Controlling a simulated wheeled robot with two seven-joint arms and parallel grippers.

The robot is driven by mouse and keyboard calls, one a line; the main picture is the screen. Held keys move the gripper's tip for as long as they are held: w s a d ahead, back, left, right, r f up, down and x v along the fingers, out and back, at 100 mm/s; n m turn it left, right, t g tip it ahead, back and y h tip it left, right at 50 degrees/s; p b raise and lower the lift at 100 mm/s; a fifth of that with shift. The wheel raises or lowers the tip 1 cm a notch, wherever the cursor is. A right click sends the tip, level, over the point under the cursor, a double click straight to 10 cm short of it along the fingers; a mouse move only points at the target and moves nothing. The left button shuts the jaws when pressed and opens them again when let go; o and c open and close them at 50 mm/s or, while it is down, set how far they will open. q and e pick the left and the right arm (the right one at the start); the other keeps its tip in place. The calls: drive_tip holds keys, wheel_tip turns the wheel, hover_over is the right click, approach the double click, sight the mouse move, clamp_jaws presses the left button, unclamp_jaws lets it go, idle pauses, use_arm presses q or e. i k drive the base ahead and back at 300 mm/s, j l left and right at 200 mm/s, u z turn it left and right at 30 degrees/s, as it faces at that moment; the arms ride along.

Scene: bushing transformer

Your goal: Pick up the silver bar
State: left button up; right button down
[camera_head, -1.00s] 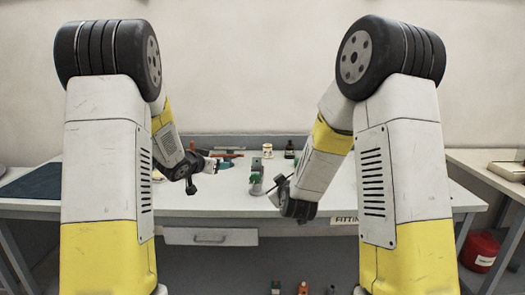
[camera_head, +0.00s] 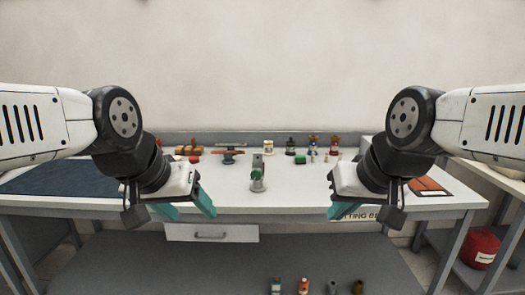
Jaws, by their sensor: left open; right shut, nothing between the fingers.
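A small grey metal piece (camera_head: 258,162) stands upright near the middle of the white worktable, with a green part (camera_head: 256,176) at its front. It may be the silver bar, but it is too small to be sure. My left gripper (camera_head: 187,209) is open and empty, with teal fingers pointing down at the table's front edge, left of the grey piece. My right gripper (camera_head: 339,210) is shut and empty near the front edge, right of the grey piece. Both grippers are apart from it.
The white worktable (camera_head: 285,198) is clear around the grey piece. Several small parts, a white jar (camera_head: 268,146) and a dark bottle (camera_head: 290,146) stand along the back. A dark blue mat (camera_head: 55,179) lies at left. A drawer (camera_head: 211,233) hangs under the front edge.

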sight(257, 156)
drive_tip(key=i+l, duration=0.7)
drive_tip(key=l, duration=0.25)
drive_tip(key=i+j+u, duration=0.05)
